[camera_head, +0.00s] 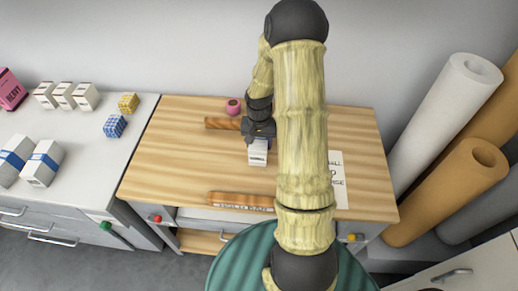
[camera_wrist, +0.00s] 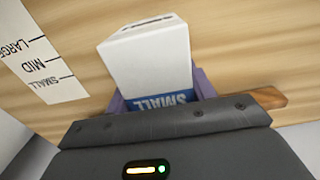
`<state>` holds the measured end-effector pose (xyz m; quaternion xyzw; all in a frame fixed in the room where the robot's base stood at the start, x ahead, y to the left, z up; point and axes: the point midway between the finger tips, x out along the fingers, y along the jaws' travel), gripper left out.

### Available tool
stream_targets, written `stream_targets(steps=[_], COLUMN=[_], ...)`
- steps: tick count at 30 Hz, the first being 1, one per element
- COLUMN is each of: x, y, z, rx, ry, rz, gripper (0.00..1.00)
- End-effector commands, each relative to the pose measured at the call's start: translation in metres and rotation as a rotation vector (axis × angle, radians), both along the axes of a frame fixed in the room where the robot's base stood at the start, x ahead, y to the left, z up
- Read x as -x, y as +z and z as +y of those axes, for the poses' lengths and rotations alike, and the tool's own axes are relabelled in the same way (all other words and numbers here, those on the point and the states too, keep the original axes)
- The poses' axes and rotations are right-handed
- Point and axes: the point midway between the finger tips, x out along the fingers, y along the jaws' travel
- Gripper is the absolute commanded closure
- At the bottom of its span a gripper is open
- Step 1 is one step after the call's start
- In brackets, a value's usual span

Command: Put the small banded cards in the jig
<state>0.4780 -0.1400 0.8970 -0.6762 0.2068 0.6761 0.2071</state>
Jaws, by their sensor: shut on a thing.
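A white card pack with a blue band marked SMALL (camera_wrist: 146,62) is between the purple fingers of my gripper (camera_wrist: 160,98). In the head view the pack (camera_head: 258,153) shows below my gripper (camera_head: 260,138), over the middle of the wooden bench. I cannot tell whether its underside touches the bench. A brown wooden bar (camera_head: 222,123) lies just left of my gripper; its end (camera_wrist: 270,97) shows in the wrist view. Another wooden bar with a pale label (camera_head: 240,201) lies along the bench's front edge. Which part is the jig is unclear.
A white sheet marked SMALL, MID, LARGE (camera_wrist: 42,62) lies on the bench right of my arm (camera_head: 338,180). A pink round thing (camera_head: 233,106) is at the back. The left counter holds larger blue-banded packs (camera_head: 42,163), small white boxes (camera_head: 63,95) and a blue checked box (camera_head: 114,126).

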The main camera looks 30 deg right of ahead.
Motion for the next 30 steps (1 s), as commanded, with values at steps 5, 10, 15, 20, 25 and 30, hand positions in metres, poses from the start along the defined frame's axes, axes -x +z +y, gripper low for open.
stream_targets(steps=[5, 10, 15, 20, 25, 30], x=[0.000, 0.001, 0.000, 0.000, 0.000, 0.000], y=[-0.003, -0.024, -0.037, -0.037, -0.041, -0.040], z=[0.000, 0.000, 0.000, 0.000, 0.000, 0.000], rx=[0.000, -0.001, 0.000, 0.000, 0.000, 0.000], ry=[0.000, -0.001, 0.000, 0.000, 0.001, 0.001], rz=[0.000, 0.004, 0.000, 0.000, 0.000, 0.000], gripper=[0.76, 0.76, 0.76, 0.76, 0.76, 0.24])
